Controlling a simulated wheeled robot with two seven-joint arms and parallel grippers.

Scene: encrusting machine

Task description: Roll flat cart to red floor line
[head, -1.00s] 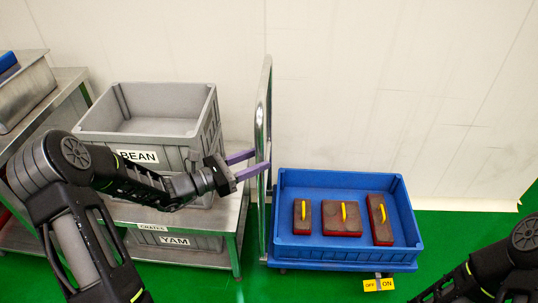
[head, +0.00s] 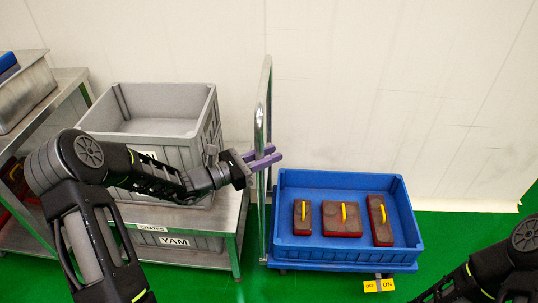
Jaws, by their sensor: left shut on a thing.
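The flat cart (head: 342,267) stands on the green floor and carries a blue tray (head: 345,257) with several dark red blocks that have yellow handles. Its upright metal push handle (head: 262,130) rises at its left end. My left gripper (head: 264,158) is shut on the push handle, with its purple fingers on either side of the bar. My right arm (head: 490,275) shows at the lower right, but its gripper is out of view. No red floor line shows.
A metal rack at left holds grey crates, a BEAN crate (head: 200,137) above and a YAM crate (head: 205,243) below. The yellow OFF/ON pedal tags (head: 379,286) sit at the cart's front. A white wall stands behind. Green floor is clear at right.

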